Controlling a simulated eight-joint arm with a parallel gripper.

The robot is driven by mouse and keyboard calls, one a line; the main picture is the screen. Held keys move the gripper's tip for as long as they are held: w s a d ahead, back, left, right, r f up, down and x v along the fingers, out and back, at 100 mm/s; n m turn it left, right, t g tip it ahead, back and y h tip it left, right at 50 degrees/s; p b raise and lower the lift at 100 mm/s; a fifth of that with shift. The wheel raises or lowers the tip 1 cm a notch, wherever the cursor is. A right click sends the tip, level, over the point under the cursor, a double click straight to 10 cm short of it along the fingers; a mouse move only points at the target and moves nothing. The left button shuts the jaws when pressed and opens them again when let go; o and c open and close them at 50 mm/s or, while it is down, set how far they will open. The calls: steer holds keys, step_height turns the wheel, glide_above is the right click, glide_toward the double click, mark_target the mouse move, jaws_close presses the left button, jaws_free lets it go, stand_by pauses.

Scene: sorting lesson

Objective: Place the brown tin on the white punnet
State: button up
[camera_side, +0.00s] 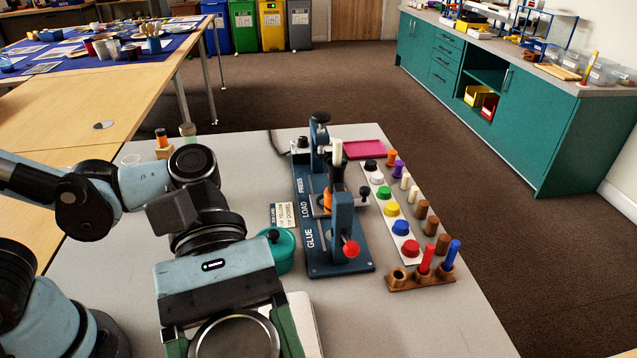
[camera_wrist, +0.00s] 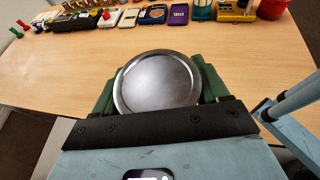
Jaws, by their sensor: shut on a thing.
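My gripper (camera_side: 237,338) is at the bottom of the side view, with its green fingers shut on a round tin (camera_side: 238,343). The tin's flat grey metal top shows between the fingers; its side is hidden, so I cannot see its brown colour. In the wrist view the same silver round top (camera_wrist: 157,82) sits between the green fingers. A white edge (camera_side: 306,322) shows just right of the gripper in the side view. It may be the white punnet, but most of it is hidden behind my gripper. I cannot tell the tin's height above anything.
A teal pot (camera_side: 283,252) stands close behind the gripper. A blue press (camera_side: 340,262) with a red knob stands right of it. Beyond are a white strip of coloured knobs (camera_side: 400,228) and a wooden peg block (camera_side: 420,278). Grey table is clear at lower right.

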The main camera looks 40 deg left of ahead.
steer(key=shift+w+f, duration=0.1)
steer(key=shift+f, duration=0.75)
glide_above(315, 352)
step_height(315, 352, down, 7)
steer(key=shift+r, duration=0.1)
steer(key=shift+f, duration=2.05)
steer(key=shift+f, duration=0.1)
steer(key=o, duration=1.3)
steer(key=shift+f, duration=0.1)
